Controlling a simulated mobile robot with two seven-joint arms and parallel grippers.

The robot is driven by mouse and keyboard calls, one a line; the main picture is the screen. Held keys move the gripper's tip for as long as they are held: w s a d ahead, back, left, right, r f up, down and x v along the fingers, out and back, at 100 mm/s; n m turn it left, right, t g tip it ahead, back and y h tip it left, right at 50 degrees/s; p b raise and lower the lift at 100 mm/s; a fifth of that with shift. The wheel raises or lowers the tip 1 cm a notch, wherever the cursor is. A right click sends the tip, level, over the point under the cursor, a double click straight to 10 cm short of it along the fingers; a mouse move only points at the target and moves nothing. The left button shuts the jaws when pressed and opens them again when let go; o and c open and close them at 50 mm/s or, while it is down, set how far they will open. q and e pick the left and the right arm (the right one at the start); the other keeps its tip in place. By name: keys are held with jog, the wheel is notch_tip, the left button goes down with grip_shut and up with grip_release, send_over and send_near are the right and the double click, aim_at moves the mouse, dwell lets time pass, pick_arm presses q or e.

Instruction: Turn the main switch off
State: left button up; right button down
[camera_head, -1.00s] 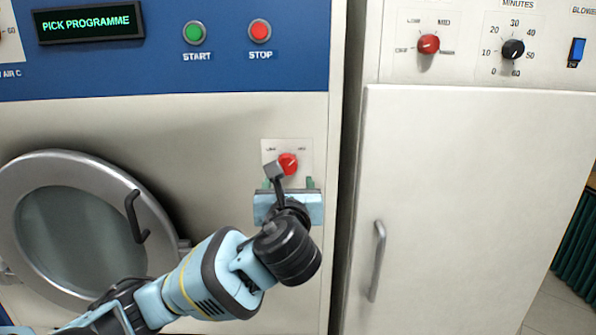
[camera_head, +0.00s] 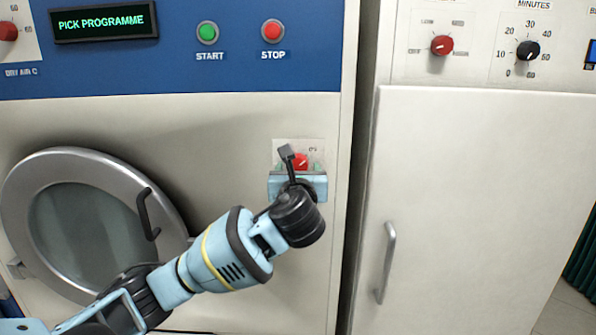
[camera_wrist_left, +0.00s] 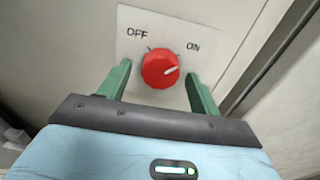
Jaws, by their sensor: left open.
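The main switch is a red rotary knob (camera_head: 300,161) on a pale plate low on the right of the washer-like machine's front. In the left wrist view the knob (camera_wrist_left: 160,69) has a white pointer line aimed up and right, towards ON; OFF is printed at upper left. My left gripper (camera_head: 298,172) is at the plate, in front of the knob. In the wrist view its green fingers (camera_wrist_left: 158,82) are open, one on each side of the knob, with gaps on both sides. The gripper partly hides the plate in the head view. My right gripper is not in view.
The machine has a display reading PICK PROGRAMME (camera_head: 103,22), a green START button (camera_head: 208,33), a red STOP button (camera_head: 272,31) and a round door (camera_head: 88,225) left of my arm. A pale cabinet door (camera_head: 470,200) with a handle stands to the right.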

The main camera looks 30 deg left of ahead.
pick_arm(q)
jog(key=c, duration=1)
jog(key=shift+o, duration=0.2)
jog(key=n, duration=0.9)
jog(key=shift+d+n, duration=0.1)
jog(key=shift+n, duration=0.2)
jog(key=n, duration=0.4)
jog(key=shift+n, duration=2.1)
